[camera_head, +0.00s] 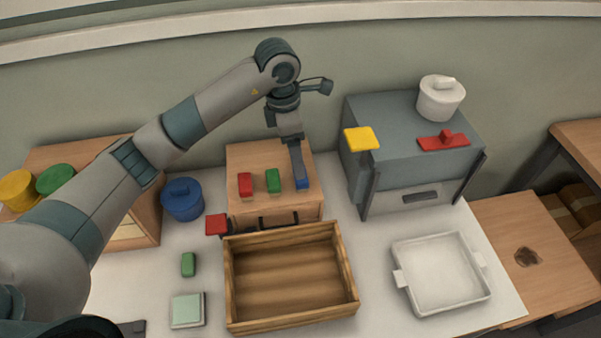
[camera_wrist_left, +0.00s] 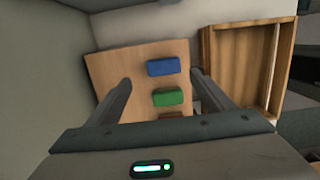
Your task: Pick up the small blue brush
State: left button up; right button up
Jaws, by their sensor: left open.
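The small blue brush (camera_head: 302,184) is a blue block at the right end of a row on top of a wooden box. It also shows in the left wrist view (camera_wrist_left: 163,66), close to the line between the fingertips. My left gripper (camera_head: 298,172) points down over it, with a finger partly hiding it. In the left wrist view my left gripper (camera_wrist_left: 160,77) is open, a finger on each side, with nothing held. I cannot tell how far the fingertips are above the brush. My right gripper is not in view.
A green block (camera_head: 273,181) and a red block (camera_head: 245,184) stand beside the brush on the wooden box (camera_head: 270,156). An open wooden crate (camera_head: 291,319) is in front. A grey machine (camera_head: 400,125) stands right, a blue pot (camera_head: 182,200) left, a white tray (camera_head: 440,275) front right.

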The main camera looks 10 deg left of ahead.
aim_at(302, 186)
pick_arm(q)
jog(key=shift+d+f+p, duration=0.15)
jog(key=shift+f+p, duration=0.2)
jog(key=shift+f, duration=1.05)
jog(key=shift+s+d+f+p, duration=0.1)
jog(key=shift+d+f+p, duration=0.2)
jog(key=shift+f+p, duration=0.55)
jog(key=f+p, duration=0.1)
jog(key=f, duration=0.1)
jog(key=shift+s+d+f+p, duration=0.1)
jog(key=shift+d+f+p, duration=0.15)
jog(key=shift+f+p, duration=0.1)
jog(key=shift+f, duration=0.35)
jog(key=shift+c, duration=0.3)
jog(key=c, duration=1.1)
jog(key=shift+o, duration=0.2)
